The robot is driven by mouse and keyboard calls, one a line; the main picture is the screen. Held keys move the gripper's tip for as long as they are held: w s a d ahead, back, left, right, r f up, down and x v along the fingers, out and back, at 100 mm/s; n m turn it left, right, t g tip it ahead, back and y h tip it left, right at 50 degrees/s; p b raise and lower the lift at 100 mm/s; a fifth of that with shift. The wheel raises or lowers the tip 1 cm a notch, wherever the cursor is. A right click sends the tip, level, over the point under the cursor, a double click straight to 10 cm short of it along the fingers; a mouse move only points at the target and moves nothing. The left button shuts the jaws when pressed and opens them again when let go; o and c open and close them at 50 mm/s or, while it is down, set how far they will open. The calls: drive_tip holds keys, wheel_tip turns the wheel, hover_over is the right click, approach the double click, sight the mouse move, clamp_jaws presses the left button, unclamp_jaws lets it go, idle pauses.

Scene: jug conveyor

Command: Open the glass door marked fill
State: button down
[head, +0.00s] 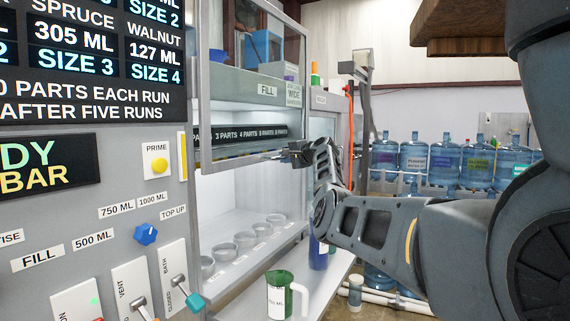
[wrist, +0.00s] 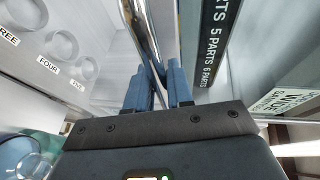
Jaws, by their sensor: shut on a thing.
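My gripper (head: 288,154) is at the right end of this bar. In the wrist view the shiny bar (wrist: 143,35) runs down between the two blue-grey fingers of my gripper (wrist: 155,85), which is shut on it. The exact contact is partly hidden by the fingers.
Several round cups (head: 245,240) stand in a row inside the cabinet. A jug with a green side (head: 280,295) stands on the white ledge in front. The control panel (head: 95,225) with levers is close at left. Blue water bottles (head: 445,160) line the back.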

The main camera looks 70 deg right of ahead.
drive_tip(key=shift+r, duration=0.2)
drive_tip(key=c, duration=1.1)
unclamp_jaws()
drive_tip(key=shift+f, duration=0.1)
drive_tip(key=b+v, duration=0.1)
drive_tip(key=v, duration=0.6)
drive_tip(key=shift+s+a, duration=0.25)
